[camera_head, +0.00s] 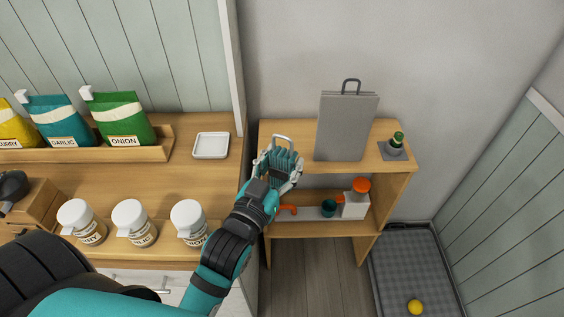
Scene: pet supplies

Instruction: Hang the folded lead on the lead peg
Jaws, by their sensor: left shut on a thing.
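My left gripper (283,151) is at the left end of the small wooden shelf unit, above its top board. It is shut on a teal, banded bundle (284,163), which looks like the folded lead. The fingers and wrist hide part of it, and a pale loop shows at its far end. I cannot make out a clear lead peg. A tall grey panel (345,130) with a dark loop (350,82) at its top stands on the shelf to the right, apart from the gripper. My right gripper is not in view.
A green item (397,139) on a grey base stands at the shelf's right. Below are a white bottle with an orange cap (356,203), a teal cup (328,208) and an orange item (288,210). White jars (131,222) and a white tray (211,145) occupy the left counter.

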